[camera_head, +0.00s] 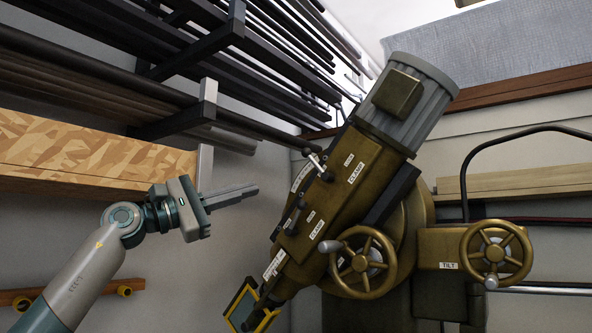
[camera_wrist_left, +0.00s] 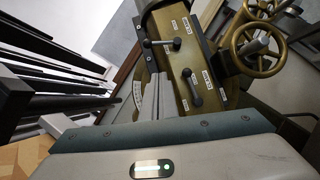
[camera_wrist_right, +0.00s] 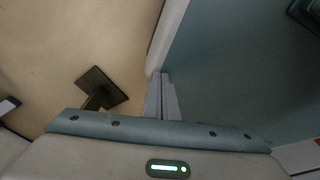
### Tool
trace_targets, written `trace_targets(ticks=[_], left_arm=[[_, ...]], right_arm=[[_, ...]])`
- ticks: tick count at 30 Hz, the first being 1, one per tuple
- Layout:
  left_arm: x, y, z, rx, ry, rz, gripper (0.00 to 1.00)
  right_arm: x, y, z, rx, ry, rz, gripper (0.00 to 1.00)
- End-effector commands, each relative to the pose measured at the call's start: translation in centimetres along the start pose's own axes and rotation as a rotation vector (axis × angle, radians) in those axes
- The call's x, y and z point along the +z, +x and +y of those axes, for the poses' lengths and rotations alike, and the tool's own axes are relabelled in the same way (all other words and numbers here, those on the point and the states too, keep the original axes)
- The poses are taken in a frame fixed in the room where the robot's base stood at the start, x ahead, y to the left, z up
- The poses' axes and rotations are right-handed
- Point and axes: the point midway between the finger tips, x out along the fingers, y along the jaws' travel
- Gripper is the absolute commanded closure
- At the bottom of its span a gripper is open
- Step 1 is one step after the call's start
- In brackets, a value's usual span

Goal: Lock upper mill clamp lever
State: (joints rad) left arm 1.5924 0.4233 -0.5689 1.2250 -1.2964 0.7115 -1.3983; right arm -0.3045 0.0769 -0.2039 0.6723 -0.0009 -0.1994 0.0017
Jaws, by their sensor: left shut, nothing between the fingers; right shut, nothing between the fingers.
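The brass-coloured mill head fills the middle of the head view. Its upper clamp lever (camera_head: 319,168), with a light metal end, sticks out of the left face near a CLAMP label; it also shows in the left wrist view (camera_wrist_left: 161,43). A lower dark lever (camera_head: 292,216) is further down the same face and shows in the left wrist view (camera_wrist_left: 192,88). My left gripper (camera_head: 256,187) is shut and empty, left of the upper lever and apart from it. My right gripper (camera_wrist_right: 163,76) is shut and empty, seen only in the right wrist view.
Racks of dark bars (camera_head: 180,65) and a chipboard panel (camera_head: 90,150) are at the left. Brass handwheels (camera_head: 364,263) stand out at the mill's lower right. A yellow-edged screen (camera_head: 243,306) hangs low. Open space lies between my left gripper and the mill.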

Motion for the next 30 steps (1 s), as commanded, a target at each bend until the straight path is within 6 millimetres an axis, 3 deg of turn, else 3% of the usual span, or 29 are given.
trace_targets(ticks=[14,21,30], left_arm=[[0.1,1.4,0.1,0.001,-0.004,-0.002,1.0],[0.3,4.7,0.3,0.0,-0.005,-0.002,1.0],[0.3,10.1,0.4,0.001,-0.006,-0.002,1.0]], right_arm=[[0.9,-0.8,0.0,0.0,0.0,-0.022,1.0],[3.7,-2.6,0.4,0.004,0.004,-0.089,1.0],[2.2,-5.6,0.7,0.007,0.003,-0.069,1.0]])
